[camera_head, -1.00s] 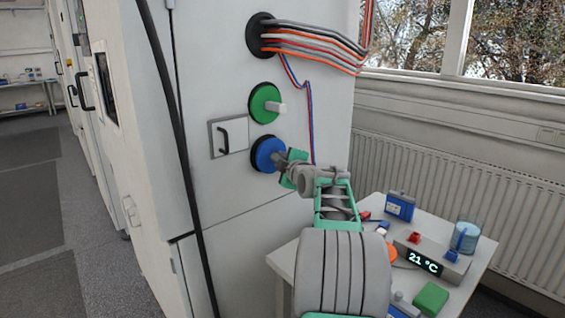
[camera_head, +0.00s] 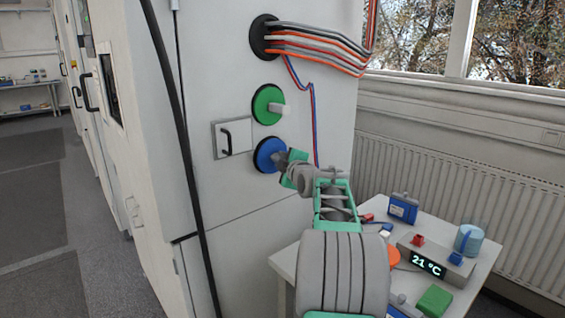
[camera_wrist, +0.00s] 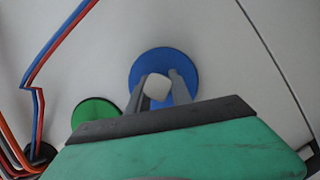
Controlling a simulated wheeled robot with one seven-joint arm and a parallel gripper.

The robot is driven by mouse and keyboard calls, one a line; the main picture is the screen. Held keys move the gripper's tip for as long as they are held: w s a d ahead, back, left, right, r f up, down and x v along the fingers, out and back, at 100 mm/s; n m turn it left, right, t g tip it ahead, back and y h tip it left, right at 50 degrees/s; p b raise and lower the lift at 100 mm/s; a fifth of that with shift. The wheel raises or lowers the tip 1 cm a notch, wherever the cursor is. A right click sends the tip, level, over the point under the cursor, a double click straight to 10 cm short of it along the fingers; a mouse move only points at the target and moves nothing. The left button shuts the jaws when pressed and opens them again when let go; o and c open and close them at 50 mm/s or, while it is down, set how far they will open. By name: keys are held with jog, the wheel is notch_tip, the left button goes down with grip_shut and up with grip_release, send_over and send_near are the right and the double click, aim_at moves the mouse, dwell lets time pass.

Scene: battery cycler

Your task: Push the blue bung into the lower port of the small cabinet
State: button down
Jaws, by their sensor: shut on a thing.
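The blue bung (camera_head: 267,155) is a round blue disc at the lower port on the side face of the small cabinet (camera_head: 245,195). A thin dark ring shows around it. In the wrist view the blue bung (camera_wrist: 143,73) lies straight ahead, with a pale knob between the fingers. My gripper (camera_head: 280,158) is shut on the bung's knob; the wrist view shows my gripper (camera_wrist: 160,88) with one finger on each side of it. The fingers hide part of the disc, and I cannot tell how deep the bung sits.
A green bung (camera_head: 268,104) with a pale handle sits in the port above. Cables (camera_head: 318,45) leave a dark opening higher up, and a red-blue wire (camera_head: 313,110) hangs close to my wrist. A side table (camera_head: 455,290) holds a display box (camera_head: 430,262) and other items.

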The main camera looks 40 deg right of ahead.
jog(key=shift+w+r, duration=0.1)
jog(key=shift+w, duration=0.4)
jog(key=c, duration=1.1)
grip_release()
jog(key=shift+o, duration=0.4)
jog(key=shift+f, duration=0.2)
jog(key=o, duration=1)
jog(key=shift+r, duration=0.1)
jog(key=shift+s+a+b, duration=0.1)
jog(key=shift+s+b, duration=0.15)
jog(key=shift+b, duration=0.2)
jog(key=b+v, duration=0.7)
jog(key=v, duration=0.3)
jog(key=shift+s+a+r+b, duration=0.15)
jog(key=shift+b, duration=0.25)
